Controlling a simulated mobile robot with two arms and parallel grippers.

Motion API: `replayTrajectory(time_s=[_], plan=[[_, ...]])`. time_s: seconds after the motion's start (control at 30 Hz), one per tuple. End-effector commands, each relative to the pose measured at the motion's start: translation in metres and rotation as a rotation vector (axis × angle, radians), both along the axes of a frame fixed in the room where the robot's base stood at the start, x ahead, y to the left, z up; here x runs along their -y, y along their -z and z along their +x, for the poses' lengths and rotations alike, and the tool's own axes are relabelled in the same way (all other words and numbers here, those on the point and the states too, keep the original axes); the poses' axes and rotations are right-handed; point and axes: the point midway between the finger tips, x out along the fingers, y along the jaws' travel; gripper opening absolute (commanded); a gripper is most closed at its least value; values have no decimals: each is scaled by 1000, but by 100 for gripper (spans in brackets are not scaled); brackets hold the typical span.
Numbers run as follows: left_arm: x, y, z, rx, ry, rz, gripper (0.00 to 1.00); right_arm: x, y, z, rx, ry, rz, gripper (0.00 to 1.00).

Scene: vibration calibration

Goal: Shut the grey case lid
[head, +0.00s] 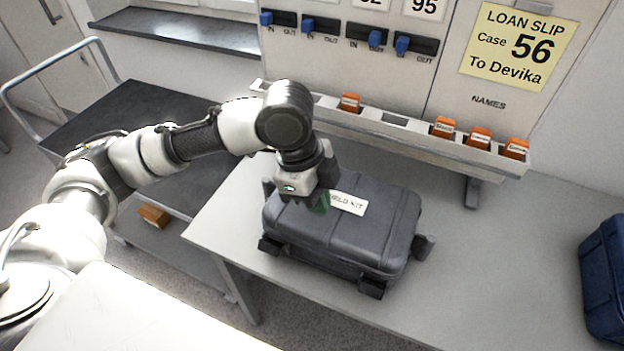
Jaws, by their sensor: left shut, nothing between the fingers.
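The grey case (395,235) lies on the light table, its lid down flat over the base as far as I can see. A white label reading "FIELD KIT" (347,203) is on the lid, its left end hidden by my gripper. My left gripper (318,204) is shut and empty, pointing down at the lid's left part. It looks in contact with the lid or just above it; I cannot tell which. The far left part of the case is hidden behind my gripper. My right gripper is not in view.
A board with blue sliders (375,39) and a yellow loan slip (519,46) stands behind the table. Its ledge holds several orange tags (479,138). A dark blue case (605,280) stands at the right edge. The table (500,260) between the cases is clear.

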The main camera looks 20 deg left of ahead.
Motion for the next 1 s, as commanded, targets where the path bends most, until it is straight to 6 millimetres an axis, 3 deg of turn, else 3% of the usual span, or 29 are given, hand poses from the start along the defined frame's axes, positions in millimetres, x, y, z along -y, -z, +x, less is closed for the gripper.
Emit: replayTrajectory(time_s=[0.2,0.4,1.0], plan=[[11,44,-2,-5,1,0,0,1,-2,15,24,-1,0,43],[11,69,-3,-1,1,1,0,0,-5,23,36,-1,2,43],[11,86,-5,-3,0,0,0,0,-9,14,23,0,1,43]])
